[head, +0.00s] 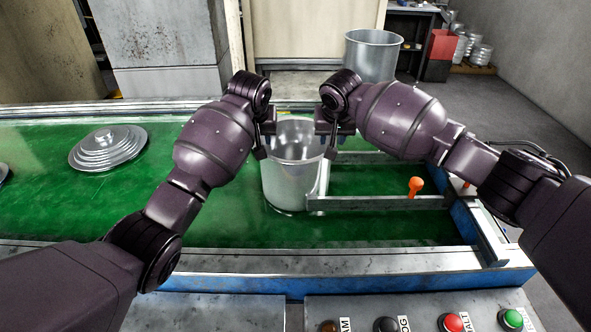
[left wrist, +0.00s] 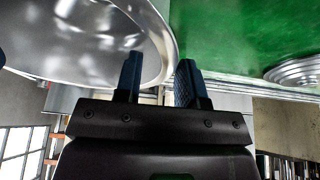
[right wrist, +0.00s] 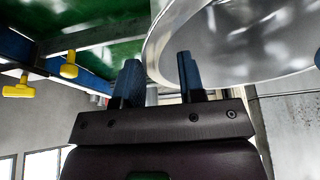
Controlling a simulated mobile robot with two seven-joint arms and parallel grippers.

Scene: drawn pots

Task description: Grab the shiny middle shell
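The shiny metal shell (head: 290,178), an open-topped pot, stands upright on the green belt between my two grippers. My left gripper (head: 264,143) is at the left of its rim. In the left wrist view its fingers (left wrist: 158,82) are apart, with the shell's rim (left wrist: 172,66) passing between them. My right gripper (head: 328,138) is at the right of the rim. In the right wrist view its fingers (right wrist: 160,82) are also apart, with the rim (right wrist: 153,62) between them. I cannot tell whether any finger touches the wall. Part of the rim is hidden by the grippers.
A metal guide rail (head: 385,203) with an orange knob (head: 415,186) runs right of the shell. A larger metal pot (head: 372,55) stands behind the belt. A button panel (head: 420,315) is in front.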

